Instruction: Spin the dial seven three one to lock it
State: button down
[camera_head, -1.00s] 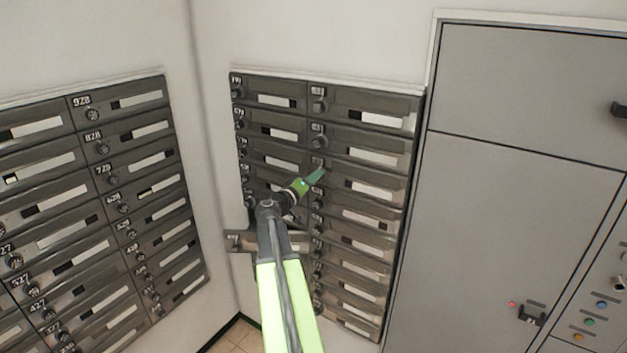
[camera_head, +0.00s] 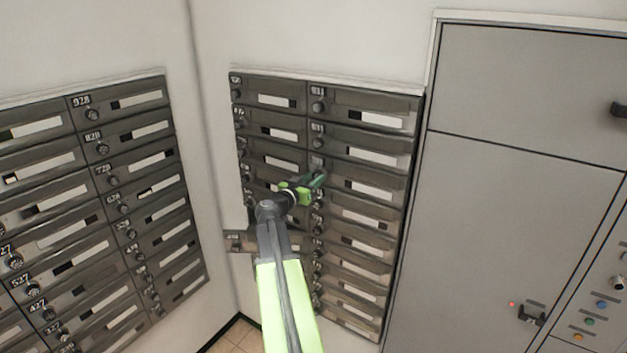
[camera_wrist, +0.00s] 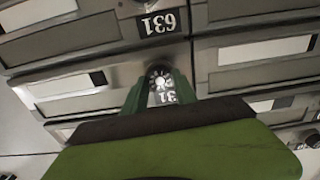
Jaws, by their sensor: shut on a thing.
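The dial (camera_wrist: 160,75) is a small round dark knob with pale marks, seen between my fingers in the wrist view. In the head view my gripper (camera_head: 320,177) is at the third door from the top of the right column, mailbox 731 (camera_head: 375,174). That door lies flush with its neighbours. The gripper hides the dial there.
Plate 631 (camera_wrist: 160,22) is close by in the wrist view. A small door (camera_head: 238,241) sticks out left of my arm. Another mailbox bank (camera_head: 150,160) stands on the left wall, and a grey cabinet (camera_head: 510,200) is on the right.

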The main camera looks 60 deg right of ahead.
jog(key=shift+m, duration=0.8)
jog(key=c, duration=1)
grip_release()
jog(key=shift+o, duration=0.2)
jog(key=a, duration=1.7)
jog(key=shift+a, duration=0.2)
